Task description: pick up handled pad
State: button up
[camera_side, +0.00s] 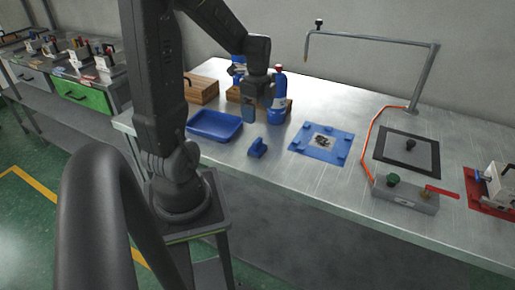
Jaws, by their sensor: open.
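A small blue block with a raised handle-like part (257,148), which looks like the handled pad, lies on the metal table between the blue tray and the blue mat. My gripper (256,107) hangs above and behind it in the picture, pointing down near the blue bottle (277,103). The gripper is open and apart from the pad. Its fingertips are small and dark here, and I cannot tell whether anything lies between them.
A blue tray (216,138) stands left of the pad. A blue mat (318,155) with small parts lies right. Wooden blocks (203,89) stand behind. Farther right are a black-framed plate (379,153), a grey box (400,196), an orange hose and a bent metal post (424,75).

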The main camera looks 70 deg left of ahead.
aim_at(258, 140)
notch_tip(258, 140, down, 8)
jog(key=shift+d+r, duration=0.1)
jog(key=shift+s+d+f, duration=0.1)
jog(key=shift+d+f, duration=0.05)
jog(key=shift+f, duration=1.2)
jog(key=shift+s+d+f, duration=0.1)
jog(key=shift+f, duration=1.2)
jog(key=c, duration=1)
jog(key=shift+r, duration=0.15)
notch_tip(258, 140, up, 10)
jog(key=shift+f, duration=0.1)
